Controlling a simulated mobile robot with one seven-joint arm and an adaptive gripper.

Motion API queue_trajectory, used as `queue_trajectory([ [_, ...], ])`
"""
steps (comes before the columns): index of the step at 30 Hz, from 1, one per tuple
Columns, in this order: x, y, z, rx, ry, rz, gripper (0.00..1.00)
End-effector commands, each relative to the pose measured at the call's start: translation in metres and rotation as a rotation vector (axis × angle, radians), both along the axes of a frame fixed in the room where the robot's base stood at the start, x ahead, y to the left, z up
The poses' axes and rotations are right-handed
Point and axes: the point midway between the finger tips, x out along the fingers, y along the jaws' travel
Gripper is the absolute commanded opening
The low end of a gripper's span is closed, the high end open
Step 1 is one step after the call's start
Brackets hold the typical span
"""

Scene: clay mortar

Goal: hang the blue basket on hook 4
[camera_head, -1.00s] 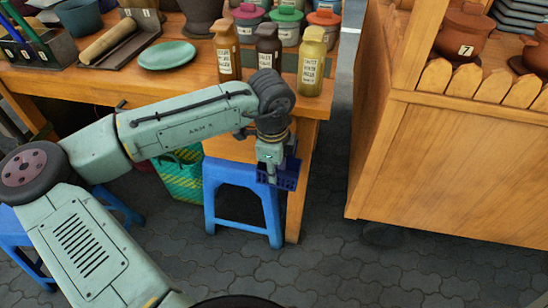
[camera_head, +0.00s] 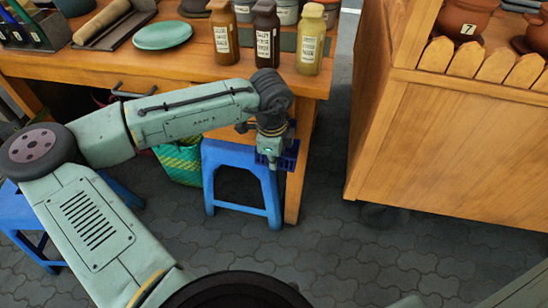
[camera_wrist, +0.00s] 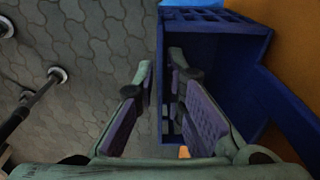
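The blue basket (camera_head: 290,156) is at my gripper (camera_head: 270,162) in the head view, beside the table leg and near the blue stool's right edge. In the wrist view the basket (camera_wrist: 228,32) lies right of centre, and its open inside shows. My gripper (camera_wrist: 161,68) straddles the basket's left wall, with one finger outside and the other inside. The fingers are partly apart, and a narrow gap shows between the outer finger and the wall. Hook 4 and its number cannot be made out. What bears the basket is hidden.
A wooden table (camera_head: 70,62) holds three bottles (camera_head: 268,38) and a green plate (camera_head: 162,35) above the arm. A blue stool (camera_head: 238,155) and a green woven basket (camera_head: 180,162) are below. A wooden cabinet (camera_head: 450,145) stands right, with floor between.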

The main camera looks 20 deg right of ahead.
Motion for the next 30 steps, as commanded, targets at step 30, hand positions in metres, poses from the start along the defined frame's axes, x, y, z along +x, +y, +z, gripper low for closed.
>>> queue_trajectory([
  [30,0.007,-0.013,0.002,-0.009,-0.009,0.002,0.00],
])
